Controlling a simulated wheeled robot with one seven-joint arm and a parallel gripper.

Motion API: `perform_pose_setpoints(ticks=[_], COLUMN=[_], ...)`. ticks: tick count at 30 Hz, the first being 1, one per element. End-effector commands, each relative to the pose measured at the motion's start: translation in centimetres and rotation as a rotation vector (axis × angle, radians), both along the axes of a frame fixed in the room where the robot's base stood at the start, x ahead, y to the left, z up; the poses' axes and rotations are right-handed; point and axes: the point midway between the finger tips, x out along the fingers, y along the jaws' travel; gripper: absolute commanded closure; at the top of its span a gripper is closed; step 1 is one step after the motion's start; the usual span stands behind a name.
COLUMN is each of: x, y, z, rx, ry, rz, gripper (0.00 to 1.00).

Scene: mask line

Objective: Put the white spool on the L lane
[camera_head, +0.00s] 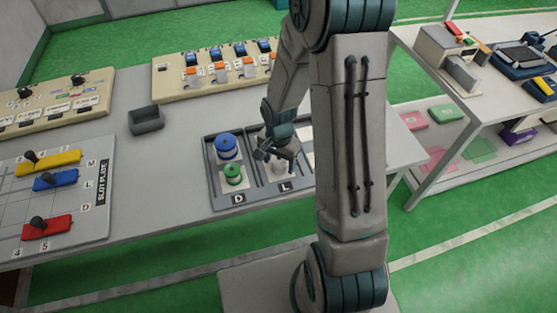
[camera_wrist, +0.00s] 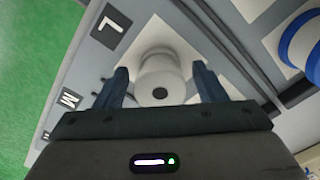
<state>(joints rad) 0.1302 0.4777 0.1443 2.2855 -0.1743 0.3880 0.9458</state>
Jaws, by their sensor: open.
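The white spool (camera_wrist: 160,77) stands upright on a pale square in the L lane, close to the L label (camera_wrist: 110,27). In the head view the white spool (camera_head: 280,165) shows only partly, under my gripper (camera_head: 277,154). My gripper is open, with its two fingers (camera_wrist: 160,68) on either side of the spool in the wrist view. I cannot tell whether either finger touches it. The L lane (camera_head: 262,183) is the tray section right of the D lane (camera_head: 218,188), and my arm hides part of it.
A blue spool (camera_head: 225,147) and a green spool (camera_head: 233,174) stand in the D lane. The M label (camera_wrist: 68,98) marks the neighbouring lane on the other side. A small grey bin (camera_head: 146,120) and a slot plate (camera_head: 98,215) lie to the left, with control panels behind.

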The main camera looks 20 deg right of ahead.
Motion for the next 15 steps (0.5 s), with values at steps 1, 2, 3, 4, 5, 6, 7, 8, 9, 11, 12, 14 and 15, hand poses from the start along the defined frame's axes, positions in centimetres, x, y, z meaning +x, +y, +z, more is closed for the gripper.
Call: perform_pose_setpoints(ticks=[1, 2, 3, 4, 5, 6, 7, 8, 9, 11, 12, 14, 15], x=[0.0, 0.0, 0.0, 0.0, 0.0, 0.1, 0.1, 0.1, 0.1, 0.1, 0.2, 0.2, 0.1], y=[0.0, 0.0, 0.0, 0.0, 0.0, 0.0, 0.0, 0.0, 0.0, 0.0, 0.0, -0.1, 0.0], z=[0.1, 0.2, 0.3, 0.5, 0.7, 1.1, 1.5, 1.9, 2.5, 3.6, 4.4, 5.6, 6.4], rx=[0.0, 0.0, 0.0, 0.0, 0.0, 0.0, -0.001, -0.001, -0.001, -0.001, -0.001, -0.001, -0.001], ry=[0.0, 0.0, 0.0, 0.0, -0.001, -0.004, -0.005, -0.005, -0.006, -0.006, -0.007, -0.007, -0.006], rz=[0.0, 0.0, 0.0, 0.0, 0.0, 0.0, 0.0, 0.001, 0.001, -0.001, 0.0, -0.001, -0.002], gripper=[0.36, 0.36, 0.36, 0.36, 0.36, 0.36, 0.36, 0.36, 0.36, 0.36, 0.36, 0.36, 0.36])
